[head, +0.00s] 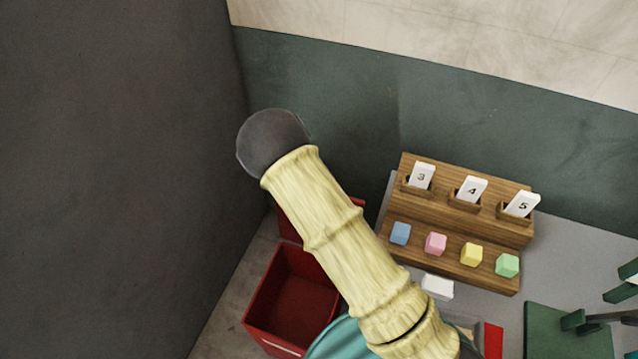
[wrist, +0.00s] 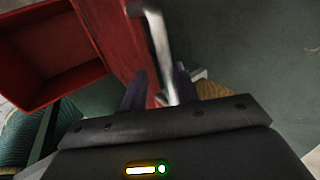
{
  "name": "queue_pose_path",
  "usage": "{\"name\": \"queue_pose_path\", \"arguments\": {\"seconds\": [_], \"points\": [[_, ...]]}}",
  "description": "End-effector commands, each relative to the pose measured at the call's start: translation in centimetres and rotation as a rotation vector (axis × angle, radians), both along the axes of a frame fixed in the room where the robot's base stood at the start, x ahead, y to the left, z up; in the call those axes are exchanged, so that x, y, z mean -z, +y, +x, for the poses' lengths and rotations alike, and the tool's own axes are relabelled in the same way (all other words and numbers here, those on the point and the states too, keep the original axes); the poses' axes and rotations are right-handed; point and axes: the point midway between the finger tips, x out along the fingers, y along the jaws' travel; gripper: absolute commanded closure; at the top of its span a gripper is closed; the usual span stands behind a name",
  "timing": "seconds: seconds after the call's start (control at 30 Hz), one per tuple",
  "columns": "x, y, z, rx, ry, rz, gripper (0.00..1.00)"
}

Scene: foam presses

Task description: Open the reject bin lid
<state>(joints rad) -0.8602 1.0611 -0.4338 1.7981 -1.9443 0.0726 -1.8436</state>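The red reject bin (head: 296,298) stands on the floor at lower centre-left in the head view, its inside open to sight and looking empty. Its red lid (head: 290,222) stands raised at the bin's back edge, partly hidden by my arm. In the wrist view the bin (wrist: 50,50) is at upper left and the lid (wrist: 118,35) rises beside it, with a pale metal handle (wrist: 158,40) on its outer face. My gripper (wrist: 160,85) has its two dark fingers apart, with the handle's lower end between them. The handle looks nearer the right finger; contact is unclear. My gripper is hidden in the head view.
A dark wall (head: 110,150) is close on the left and a green-and-cream wall (head: 330,85) is behind. Right of my arm, a grey table bears a wooden rack (head: 465,215) with number cards and coloured blocks, a white block (head: 437,286) and a green press (head: 570,330).

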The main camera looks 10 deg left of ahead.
Motion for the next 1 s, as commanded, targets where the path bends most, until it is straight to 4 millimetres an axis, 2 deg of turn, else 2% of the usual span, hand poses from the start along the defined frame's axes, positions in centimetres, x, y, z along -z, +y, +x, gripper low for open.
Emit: {"name": "queue_pose_path", "arguments": {"seconds": [0.2,0.37,1.0], "points": [[0.0,0.1,-0.1,0.000,0.001,0.000,0.70],[-0.9,0.3,-0.6,-0.001,0.001,0.001,0.70],[-9.9,1.7,-6.0,-0.005,-0.001,0.000,0.70]]}}
